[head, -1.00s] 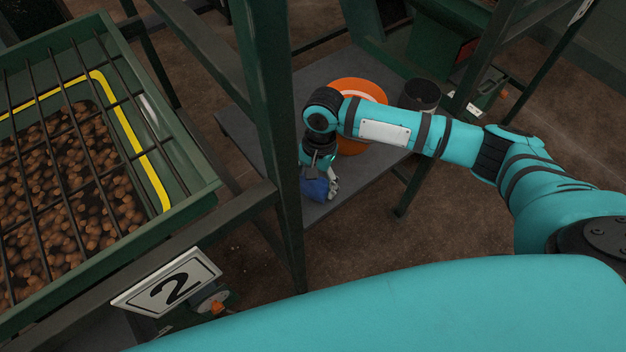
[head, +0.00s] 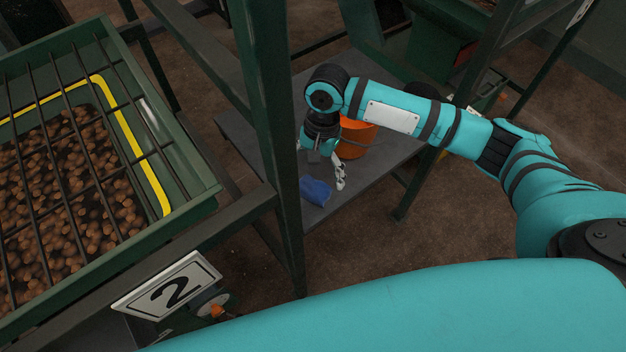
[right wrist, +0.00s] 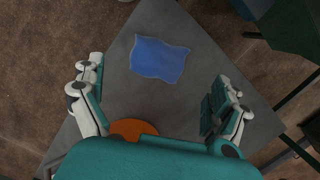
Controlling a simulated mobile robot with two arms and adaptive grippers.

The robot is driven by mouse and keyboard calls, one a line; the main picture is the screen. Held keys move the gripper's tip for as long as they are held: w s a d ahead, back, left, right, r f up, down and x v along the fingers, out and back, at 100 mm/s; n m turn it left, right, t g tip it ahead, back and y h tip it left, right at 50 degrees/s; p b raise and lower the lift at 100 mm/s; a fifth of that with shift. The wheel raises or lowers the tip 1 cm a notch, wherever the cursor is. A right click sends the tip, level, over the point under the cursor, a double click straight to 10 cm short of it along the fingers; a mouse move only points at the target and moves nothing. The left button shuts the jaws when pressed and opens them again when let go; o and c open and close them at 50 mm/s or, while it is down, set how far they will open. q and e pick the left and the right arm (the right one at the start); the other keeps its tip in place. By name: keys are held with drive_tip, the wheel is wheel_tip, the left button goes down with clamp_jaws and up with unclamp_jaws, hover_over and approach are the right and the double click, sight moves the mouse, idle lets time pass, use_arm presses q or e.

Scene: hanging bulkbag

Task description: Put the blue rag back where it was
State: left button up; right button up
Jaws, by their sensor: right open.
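The blue rag (head: 315,191) lies crumpled on the grey shelf (head: 252,136), near its front corner beside the green post. In the right wrist view the rag (right wrist: 159,58) lies flat and fully in sight on the shelf, ahead of the fingers and between their lines. My right gripper (head: 322,176) is just above and behind the rag, pointing down. In the right wrist view its fingers (right wrist: 160,105) are spread wide with nothing between them, apart from the rag. My left gripper is not in view.
An orange bucket (head: 356,138) stands on the shelf behind my right gripper, partly hidden by my arm. A green post (head: 268,110) rises close to the left of the rag. A green barred bin (head: 185,165) of brown lumps and a "2" sign (head: 168,285) are at left.

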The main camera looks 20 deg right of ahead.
sight(318, 181)
wheel_tip(318, 181, up, 6)
drive_tip(key=shift+w+d+r, duration=0.25)
drive_tip(key=shift+w+d, duration=0.05)
drive_tip(key=shift+d, duration=0.15)
drive_tip(key=shift+s+f, duration=0.1)
